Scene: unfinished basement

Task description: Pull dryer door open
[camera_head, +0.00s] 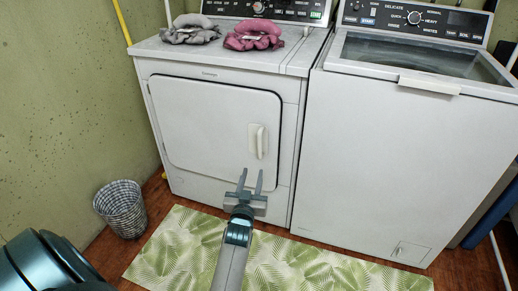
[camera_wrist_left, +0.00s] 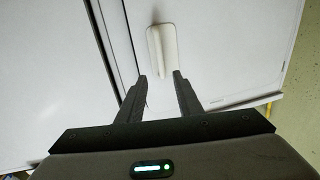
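The white dryer (camera_head: 295,130) stands at the left with its door (camera_head: 208,125) shut. The door handle (camera_head: 257,141) is a pale upright bar on the right part of the door. It also shows in the left wrist view (camera_wrist_left: 162,48), just beyond my fingertips. My left gripper (camera_head: 250,174) is open and empty, below and slightly left of the handle in the head view. In the left wrist view, the left gripper (camera_wrist_left: 159,77) has its two fingers apart, with the handle's near end lined up with the gap. I cannot tell if they touch it. My right gripper is not in view.
A white top-loading washer (camera_head: 400,165) stands close on the dryer's right. A grey folded cloth item (camera_head: 190,30) and a pink one (camera_head: 254,36) lie on the dryer top. A wicker basket (camera_head: 122,208) stands at the left. A green leaf-patterned rug (camera_head: 180,245) covers the floor in front.

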